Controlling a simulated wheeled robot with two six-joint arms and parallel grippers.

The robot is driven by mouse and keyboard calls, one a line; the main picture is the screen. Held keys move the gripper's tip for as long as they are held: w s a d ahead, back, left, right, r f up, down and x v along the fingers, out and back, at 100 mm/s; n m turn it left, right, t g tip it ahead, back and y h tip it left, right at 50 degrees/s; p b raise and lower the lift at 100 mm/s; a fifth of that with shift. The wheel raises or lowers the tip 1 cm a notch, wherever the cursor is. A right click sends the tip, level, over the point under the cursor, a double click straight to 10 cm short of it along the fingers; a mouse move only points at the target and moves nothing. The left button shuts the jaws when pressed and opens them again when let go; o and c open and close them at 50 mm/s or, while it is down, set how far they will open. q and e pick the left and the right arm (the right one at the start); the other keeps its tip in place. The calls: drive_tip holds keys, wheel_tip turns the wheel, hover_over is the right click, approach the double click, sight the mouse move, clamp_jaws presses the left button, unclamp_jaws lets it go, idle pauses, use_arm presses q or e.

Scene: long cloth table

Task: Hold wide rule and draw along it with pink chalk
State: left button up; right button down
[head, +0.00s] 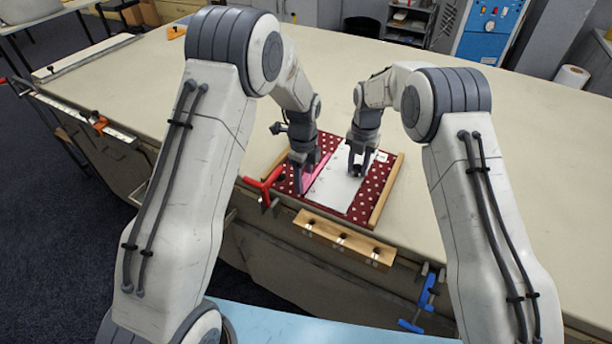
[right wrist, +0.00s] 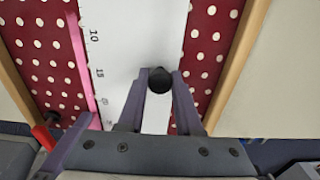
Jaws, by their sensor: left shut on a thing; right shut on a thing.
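The wide rule (head: 335,185) is a white strip with numbers along its left edge, lying flat on red polka-dot cloth (head: 372,187). It also shows in the right wrist view (right wrist: 125,40). My right gripper (head: 357,172) is shut on the rule's round black knob (right wrist: 160,80). My left gripper (head: 299,187) is shut, low over the cloth beside the rule's left edge. The pink chalk in it is too small or hidden to make out. A pink band (right wrist: 78,58) runs along the rule's left edge; it also shows in the head view (head: 319,163).
Wooden strips flank the cloth, one at right (head: 386,190). A red clamp (head: 263,186) grips the near table edge at left, a blue clamp (head: 420,300) further right. A wooden block with holes (head: 343,238) is on the front edge.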

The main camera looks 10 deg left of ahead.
use_arm(q)
drive_tip(key=shift+s+a, duration=0.15)
drive_tip(key=shift+s, duration=0.15)
drive_tip(key=shift+s, duration=0.1)
drive_tip(key=shift+s+a, duration=0.25)
drive_tip(key=shift+s, duration=0.6)
wheel_tip(320, 180, up, 7)
idle(0.3)
idle(0.5)
drive_tip(key=w+d, duration=0.3)
drive_tip(key=w, duration=0.5)
drive_tip(key=w+d, duration=0.2)
drive_tip(key=w, duration=0.5)
drive_tip(key=shift+w+f, duration=0.15)
drive_tip(key=shift+f, duration=1.4)
drive_tip(key=shift+w+f, duration=0.1)
drive_tip(key=shift+f, duration=1.4)
